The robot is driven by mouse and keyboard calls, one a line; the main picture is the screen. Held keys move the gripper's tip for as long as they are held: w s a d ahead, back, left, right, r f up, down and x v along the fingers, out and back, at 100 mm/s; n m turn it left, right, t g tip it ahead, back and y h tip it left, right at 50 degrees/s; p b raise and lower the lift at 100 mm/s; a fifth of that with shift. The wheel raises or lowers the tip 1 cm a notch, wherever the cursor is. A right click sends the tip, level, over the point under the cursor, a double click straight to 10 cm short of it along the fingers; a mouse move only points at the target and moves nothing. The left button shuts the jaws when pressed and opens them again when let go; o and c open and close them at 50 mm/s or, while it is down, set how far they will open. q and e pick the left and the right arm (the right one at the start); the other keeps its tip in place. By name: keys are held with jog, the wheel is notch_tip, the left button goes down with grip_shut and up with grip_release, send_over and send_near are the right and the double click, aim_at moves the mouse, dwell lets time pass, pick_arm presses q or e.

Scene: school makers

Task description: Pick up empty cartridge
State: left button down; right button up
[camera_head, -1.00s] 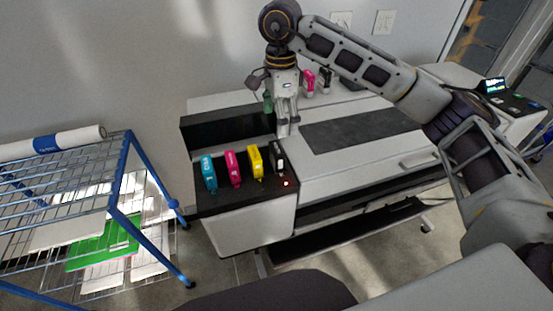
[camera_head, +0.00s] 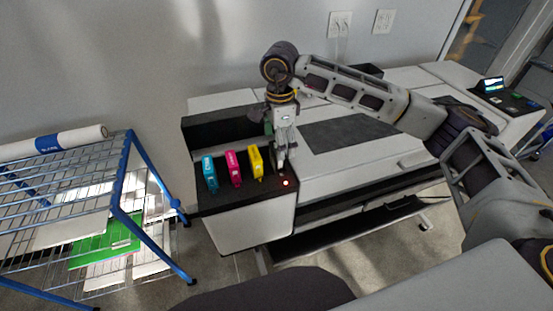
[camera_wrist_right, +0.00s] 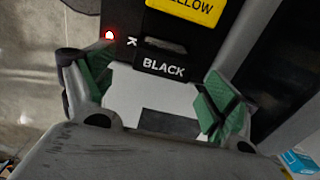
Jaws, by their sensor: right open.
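A black cartridge with a white BLACK label (camera_wrist_right: 164,68) lies between my right gripper's fingers in the right wrist view. A red light (camera_wrist_right: 110,35) glows beside it; the light also shows in the head view (camera_head: 285,182). My right gripper (camera_wrist_right: 157,80) is open, its green finger pads on either side of the cartridge with gaps visible. In the head view the right gripper (camera_head: 281,165) is low over the black cartridge's place and mostly hides it. My left gripper is not in view.
Cyan (camera_head: 209,174), magenta (camera_head: 233,168) and yellow (camera_head: 255,162) cartridges stand in a row just left of the gripper on the printer (camera_head: 245,225). A blue wire rack (camera_head: 130,205) stands at the left. The printer's top to the right is mostly clear.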

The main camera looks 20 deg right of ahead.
jog(key=shift+f, duration=0.15)
jog(key=shift+a+f+p, duration=0.3)
jog(key=shift+f+p, duration=0.3)
jog(key=shift+f, duration=0.25)
jog(key=shift+w+a+f+p, duration=0.15)
jog(key=shift+f+p, duration=0.2)
jog(key=shift+f, duration=1.2)
jog(key=c, duration=1.2)
